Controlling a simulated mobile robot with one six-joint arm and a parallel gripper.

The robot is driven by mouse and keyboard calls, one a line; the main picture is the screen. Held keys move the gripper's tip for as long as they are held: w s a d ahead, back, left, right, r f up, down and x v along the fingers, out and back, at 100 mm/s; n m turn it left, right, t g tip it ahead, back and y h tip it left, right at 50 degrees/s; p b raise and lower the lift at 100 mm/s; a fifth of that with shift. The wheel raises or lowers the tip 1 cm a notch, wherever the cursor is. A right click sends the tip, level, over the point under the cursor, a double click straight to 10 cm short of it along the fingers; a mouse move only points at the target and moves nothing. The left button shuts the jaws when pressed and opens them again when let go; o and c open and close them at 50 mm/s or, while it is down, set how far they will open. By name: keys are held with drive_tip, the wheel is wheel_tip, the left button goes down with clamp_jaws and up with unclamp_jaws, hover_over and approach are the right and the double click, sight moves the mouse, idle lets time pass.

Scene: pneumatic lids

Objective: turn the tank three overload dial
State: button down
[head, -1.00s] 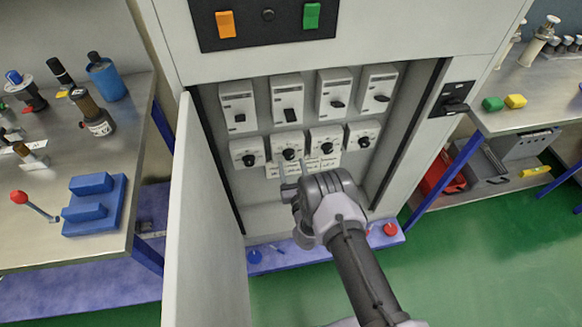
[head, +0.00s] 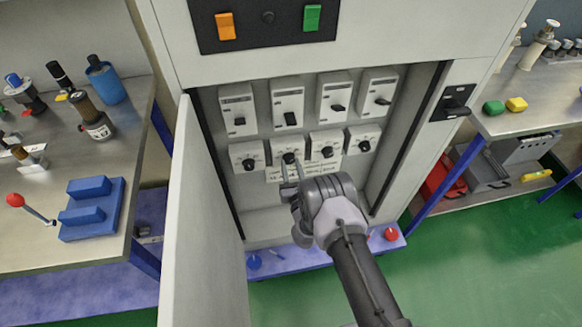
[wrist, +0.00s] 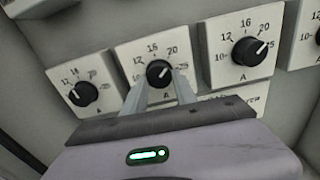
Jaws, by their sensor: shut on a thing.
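Four black overload dials with white scale plates sit in a row inside the open cabinet: the first (head: 248,162), the second (head: 289,157), the third (head: 327,151) and the fourth (head: 364,146). My gripper (head: 292,178) reaches up to the second dial from the left. In the wrist view its fingers (wrist: 160,88) are shut on that dial's black knob (wrist: 158,72), one on each side. That knob's white mark points to the upper right. The third dial (wrist: 249,51) stands free to the right, the first (wrist: 83,93) to the left. Tank numbers are not readable.
Four switches (head: 290,103) sit above the dials, and a paper label (head: 275,174) is below them, partly hidden by my gripper. The open cabinet door (head: 205,220) stands left of my arm. Workbenches flank the cabinet.

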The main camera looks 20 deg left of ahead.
drive_tip(key=m+b, duration=0.2)
drive_tip(key=m, duration=0.2)
drive_tip(key=shift+s+f+b, duration=0.1)
drive_tip(key=shift+f+b, duration=0.05)
drive_tip(key=shift+b, duration=0.15)
drive_tip(key=shift+a+m+b, duration=0.1)
drive_tip(key=shift+m+b, duration=0.55)
drive_tip(key=shift+m, duration=1.45)
drive_tip(key=c, duration=1)
unclamp_jaws()
drive_tip(key=p+v, duration=0.6)
drive_tip(key=v, duration=1.1)
drive_tip(key=shift+s, duration=0.15)
